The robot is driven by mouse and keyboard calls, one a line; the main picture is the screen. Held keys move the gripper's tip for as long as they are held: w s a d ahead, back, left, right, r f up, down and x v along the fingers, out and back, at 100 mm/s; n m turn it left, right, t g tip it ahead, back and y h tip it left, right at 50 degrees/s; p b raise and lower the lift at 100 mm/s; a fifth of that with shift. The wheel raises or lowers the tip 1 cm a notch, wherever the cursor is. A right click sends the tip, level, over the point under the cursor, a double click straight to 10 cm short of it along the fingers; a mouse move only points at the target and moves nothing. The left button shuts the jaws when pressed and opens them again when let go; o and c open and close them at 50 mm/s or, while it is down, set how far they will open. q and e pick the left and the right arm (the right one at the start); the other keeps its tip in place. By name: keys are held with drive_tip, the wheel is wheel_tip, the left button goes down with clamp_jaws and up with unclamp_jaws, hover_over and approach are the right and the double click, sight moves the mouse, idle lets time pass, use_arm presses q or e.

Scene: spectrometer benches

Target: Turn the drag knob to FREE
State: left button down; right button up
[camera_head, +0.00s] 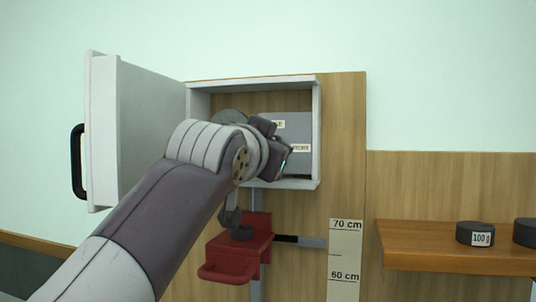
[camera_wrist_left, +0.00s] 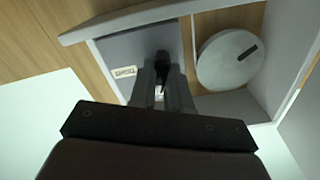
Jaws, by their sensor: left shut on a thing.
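My left gripper (camera_wrist_left: 162,80) is inside the open wall cabinet, in front of a grey panel (camera_wrist_left: 136,46). Its two fingers are shut on a small dark knob (camera_wrist_left: 162,60), which I take to be the drag knob. In the head view, my left wrist and hand (camera_head: 276,153) cover the knob and the fingertips. The grey panel also shows in the head view (camera_head: 298,125) with two pale labels, one partly hidden and ending in E. One label shows in the wrist view (camera_wrist_left: 124,72) but is not legible. The knob's pointing direction is unclear. My right gripper is not in view.
The cabinet door (camera_head: 143,125) stands open at the left. A pale disc (camera_wrist_left: 230,61) with a dark slot is beside the panel. Below the cabinet are a red bracket (camera_head: 238,262) and a height scale (camera_head: 344,262). A shelf (camera_head: 420,240) at right holds a 100 g weight (camera_head: 474,234).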

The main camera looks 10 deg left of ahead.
use_arm(q)
drive_tip(key=shift+n+b, duration=0.35)
drive_tip(key=shift+n, duration=1.85)
drive_tip(key=c, duration=1.1)
unclamp_jaws()
drive_tip(key=shift+w, duration=0.1)
